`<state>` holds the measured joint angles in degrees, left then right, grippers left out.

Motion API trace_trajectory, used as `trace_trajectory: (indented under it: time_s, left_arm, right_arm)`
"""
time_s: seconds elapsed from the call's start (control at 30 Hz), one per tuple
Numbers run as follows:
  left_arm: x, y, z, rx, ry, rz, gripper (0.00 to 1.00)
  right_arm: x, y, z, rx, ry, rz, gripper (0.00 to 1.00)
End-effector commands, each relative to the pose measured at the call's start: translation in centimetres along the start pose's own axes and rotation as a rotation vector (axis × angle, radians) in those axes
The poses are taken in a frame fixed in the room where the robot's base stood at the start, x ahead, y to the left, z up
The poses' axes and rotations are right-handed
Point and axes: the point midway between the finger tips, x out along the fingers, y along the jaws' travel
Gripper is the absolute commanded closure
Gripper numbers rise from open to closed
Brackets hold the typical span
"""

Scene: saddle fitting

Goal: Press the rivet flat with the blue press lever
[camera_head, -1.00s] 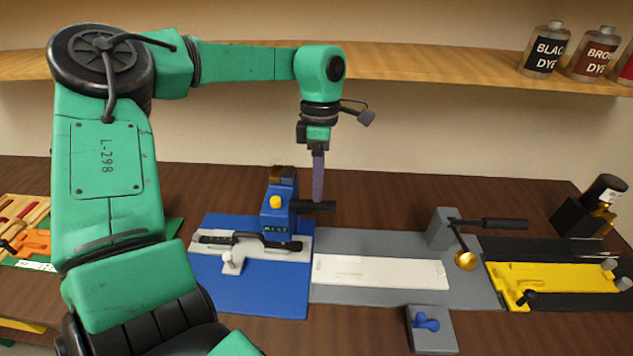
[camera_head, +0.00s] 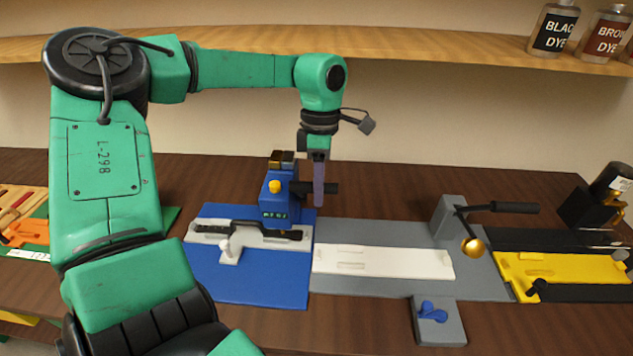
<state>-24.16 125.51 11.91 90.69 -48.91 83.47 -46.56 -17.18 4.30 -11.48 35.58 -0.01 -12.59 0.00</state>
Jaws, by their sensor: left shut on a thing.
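The blue press (camera_head: 278,200) stands at the back of a blue base plate (camera_head: 260,290), left of the middle. Its lever has a black handle (camera_head: 331,188) that sticks out to the right. My left gripper (camera_head: 319,190) points down from above, its fingers overlapping the handle and shut on it. A dark strap-like piece (camera_head: 220,228) lies in a pale grey holder (camera_head: 268,243) in front of the press. The rivet is too small to make out. My right gripper is out of view.
A grey plate with a white strip (camera_head: 385,262) lies to the right, beside another black-handled lever (camera_head: 500,208) with a brass ball. A yellow fixture (camera_head: 570,272) is further right. A small grey block with a blue piece (camera_head: 432,311) sits in front. A shelf (camera_head: 430,60) runs behind.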

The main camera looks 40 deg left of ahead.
Motion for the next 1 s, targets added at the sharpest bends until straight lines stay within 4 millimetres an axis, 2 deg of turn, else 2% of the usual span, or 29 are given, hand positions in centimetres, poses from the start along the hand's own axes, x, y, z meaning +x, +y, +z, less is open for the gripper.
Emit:
trace_trajectory:
  time_s: [0.23, 0.57, 0.8, 1.0]
  left_arm:
    - [1.8, -1.0, 0.0, 0.001, 0.000, -0.002, 0.95]
    - [1.9, -1.3, 0.0, 0.000, 0.001, -0.002, 0.95]
    - [3.6, -2.0, 0.0, 0.001, 0.000, -0.004, 0.95]
    - [4.0, -2.5, 0.0, 0.000, 0.001, -0.004, 0.95]
  right_arm:
    - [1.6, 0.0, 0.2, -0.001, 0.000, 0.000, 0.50]
    - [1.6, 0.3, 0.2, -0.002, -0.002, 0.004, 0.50]
    - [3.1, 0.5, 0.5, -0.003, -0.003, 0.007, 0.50]
    - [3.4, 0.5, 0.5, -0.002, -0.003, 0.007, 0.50]
